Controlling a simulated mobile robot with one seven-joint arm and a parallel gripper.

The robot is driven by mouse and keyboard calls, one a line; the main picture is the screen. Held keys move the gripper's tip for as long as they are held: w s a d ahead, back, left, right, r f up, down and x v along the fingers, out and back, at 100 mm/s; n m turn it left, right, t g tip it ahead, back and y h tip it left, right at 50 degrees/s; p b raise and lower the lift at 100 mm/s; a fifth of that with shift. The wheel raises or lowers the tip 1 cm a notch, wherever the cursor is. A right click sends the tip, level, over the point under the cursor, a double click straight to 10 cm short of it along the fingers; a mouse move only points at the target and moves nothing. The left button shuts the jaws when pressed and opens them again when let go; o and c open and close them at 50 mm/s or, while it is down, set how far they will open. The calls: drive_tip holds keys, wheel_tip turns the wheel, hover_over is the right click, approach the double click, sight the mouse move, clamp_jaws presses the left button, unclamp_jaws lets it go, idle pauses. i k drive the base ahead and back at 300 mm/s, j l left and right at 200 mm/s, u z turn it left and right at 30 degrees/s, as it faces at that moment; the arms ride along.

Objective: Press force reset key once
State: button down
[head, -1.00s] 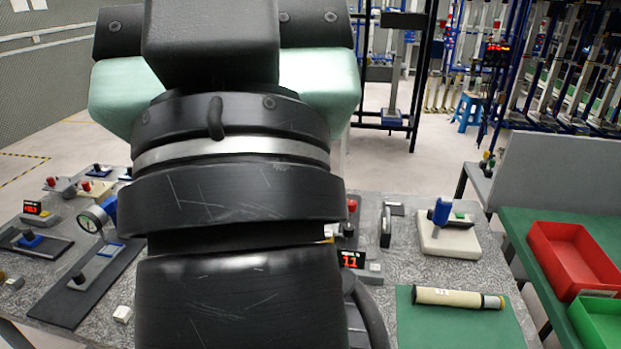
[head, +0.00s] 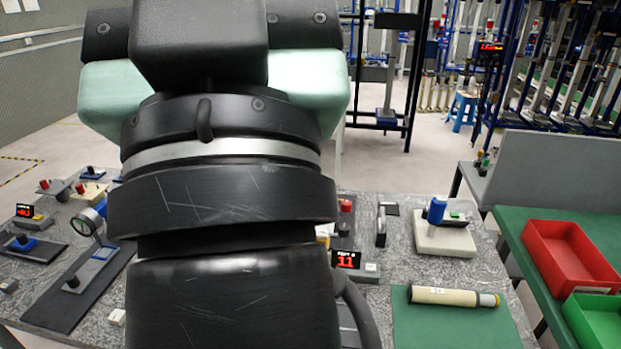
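Which key is the force reset key I cannot tell, as labels are too small to read. A display with red digits (head: 347,259) stands right of my arm, with a pale square key (head: 371,268) beside it. Another red-digit display (head: 24,211) is on a grey box at the far left. A small white block or key (head: 117,317) lies at the bench's front, left of my arm. My gripper is not in view; my large black arm fills the middle and hides part of the bench.
A round gauge on a black stand (head: 84,222) is left of my arm. Right of it are a white block with a blue handle (head: 440,238), a cream cylinder (head: 450,297) on a green mat (head: 440,328), and a red bin (head: 570,255) on the side table.

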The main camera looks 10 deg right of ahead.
sight(371, 268)
drive_tip(key=i+l, duration=0.25)
drive_tip(key=l, duration=0.15)
drive_tip(key=i+l, duration=0.55)
drive_tip(key=l, duration=0.25)
